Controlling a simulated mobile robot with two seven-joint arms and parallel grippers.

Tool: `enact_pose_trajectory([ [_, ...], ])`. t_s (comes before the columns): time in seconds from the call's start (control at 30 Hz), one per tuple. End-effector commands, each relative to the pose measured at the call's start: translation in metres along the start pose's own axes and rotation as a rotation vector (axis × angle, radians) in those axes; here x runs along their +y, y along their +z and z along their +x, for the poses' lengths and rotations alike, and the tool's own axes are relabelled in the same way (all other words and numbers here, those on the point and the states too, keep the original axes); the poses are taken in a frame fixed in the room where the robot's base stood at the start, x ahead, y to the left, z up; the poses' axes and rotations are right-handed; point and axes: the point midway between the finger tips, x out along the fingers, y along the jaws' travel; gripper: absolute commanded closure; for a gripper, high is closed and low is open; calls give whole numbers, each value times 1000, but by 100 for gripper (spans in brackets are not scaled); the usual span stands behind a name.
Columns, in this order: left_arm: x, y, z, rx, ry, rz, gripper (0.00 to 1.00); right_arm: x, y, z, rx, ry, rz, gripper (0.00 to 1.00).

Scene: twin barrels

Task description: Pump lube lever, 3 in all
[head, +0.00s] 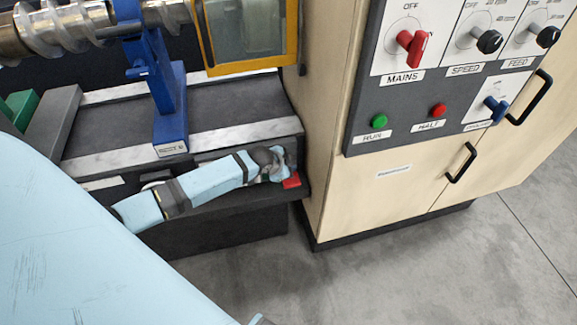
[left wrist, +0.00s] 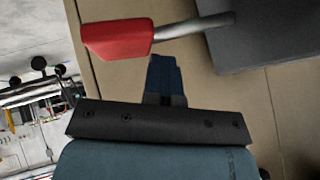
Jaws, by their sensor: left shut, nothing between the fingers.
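The lube lever shows in the left wrist view as a red grip (left wrist: 118,42) on a metal rod (left wrist: 195,27) that runs right to a dark grey block. In the head view its red grip (head: 291,182) shows at the right end of the machine's front ledge, partly hidden by my left gripper. My left gripper (head: 284,163) is shut and empty, right at the lever. In the left wrist view the closed fingers (left wrist: 165,68) point at the underside of the grip and rod. I cannot tell whether they touch. My right gripper is not in view.
A beige cabinet (head: 330,130) stands close right of the lever, with a control panel (head: 400,105) of knobs and buttons and black handles (head: 461,163). A blue bracket (head: 168,90) and yellow-framed guard (head: 247,68) stand above the machine bed. Grey floor (head: 400,270) is clear in front.

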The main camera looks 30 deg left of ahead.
Motion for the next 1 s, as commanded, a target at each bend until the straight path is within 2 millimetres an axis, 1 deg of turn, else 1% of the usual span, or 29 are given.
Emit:
enact_pose_trajectory([
  [0.03,-2,-3,-5,-1,1,0,100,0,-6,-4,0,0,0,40],
  [0.3,-10,-11,-16,0,1,0,100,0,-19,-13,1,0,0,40],
  [0.77,-13,-13,-18,0,0,0,100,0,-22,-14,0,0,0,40],
  [0.87,-16,-17,-23,1,-1,1,100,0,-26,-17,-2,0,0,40],
  [1.0,-24,-24,-33,1,-1,1,100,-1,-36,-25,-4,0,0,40],
])
